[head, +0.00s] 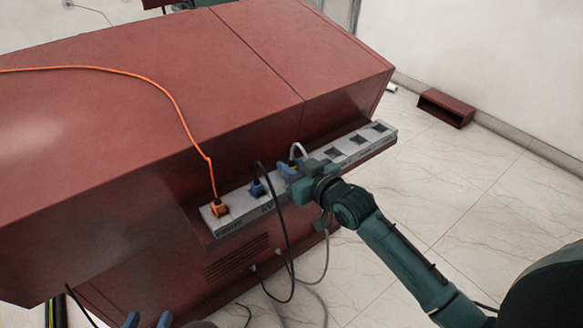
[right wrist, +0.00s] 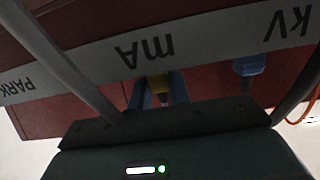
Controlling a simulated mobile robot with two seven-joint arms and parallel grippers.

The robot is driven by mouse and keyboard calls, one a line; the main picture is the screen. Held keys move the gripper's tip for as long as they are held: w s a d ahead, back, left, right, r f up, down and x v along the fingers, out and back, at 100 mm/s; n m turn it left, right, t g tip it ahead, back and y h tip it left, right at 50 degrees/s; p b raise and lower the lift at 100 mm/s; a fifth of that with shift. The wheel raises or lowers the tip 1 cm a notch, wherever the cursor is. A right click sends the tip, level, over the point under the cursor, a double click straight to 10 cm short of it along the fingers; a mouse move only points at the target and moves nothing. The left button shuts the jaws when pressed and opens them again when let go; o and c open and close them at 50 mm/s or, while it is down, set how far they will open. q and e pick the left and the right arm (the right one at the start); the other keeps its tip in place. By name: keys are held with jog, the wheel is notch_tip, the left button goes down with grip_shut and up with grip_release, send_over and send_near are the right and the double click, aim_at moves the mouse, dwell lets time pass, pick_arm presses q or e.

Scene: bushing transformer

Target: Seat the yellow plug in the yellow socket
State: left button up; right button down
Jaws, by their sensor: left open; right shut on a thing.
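The yellow plug (right wrist: 157,84) is between the two blue fingers of my right gripper (right wrist: 158,92) in the right wrist view, just by the strip's face marked mA. In the head view my right gripper (head: 291,169) is over the middle of the grey socket strip (head: 350,147), with a pale cable looping up beside it. The yellow socket is hidden by the plug and gripper, and I cannot tell how deep the plug sits. My left gripper (head: 149,321) is at the bottom edge of the head view, fingers apart and empty, away from the strip.
A blue plug (head: 257,188) with a black cable and an orange plug (head: 219,208) with an orange cable stand in the strip to the left. Empty square openings lie to the right. The red cabinet (head: 150,110) fills the left. Cables hang below the strip.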

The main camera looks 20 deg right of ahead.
jog(key=shift+f, duration=0.1)
pick_arm(q)
jog(key=shift+s+f, duration=0.15)
pick_arm(e)
jog(key=c, duration=1.3)
grip_release()
pick_arm(q)
jog(key=shift+d, duration=0.1)
pick_arm(e)
jog(key=shift+r, duration=0.25)
jog(key=p+v, duration=0.2)
jog(key=v, duration=1)
pick_arm(q)
jog(key=shift+w+d+f+g, duration=0.15)
jog(key=shift+w+d+g, duration=0.15)
jog(key=shift+g, duration=0.1)
pick_arm(e)
jog(key=shift+m+g+h, duration=0.5)
jog(key=shift+m+g, duration=0.1)
jog(key=shift+m, duration=0.3)
jog(key=s+a+f, duration=0.1)
jog(key=s+a, duration=0.1)
jog(key=s, duration=0.3)
jog(key=s+a+f, duration=0.2)
jog(key=s, duration=0.3)
jog(key=s+a+f, duration=0.2)
jog(key=s, duration=0.2)
jog(key=shift+s+f, duration=0.1)
jog(key=shift+s, duration=0.3)
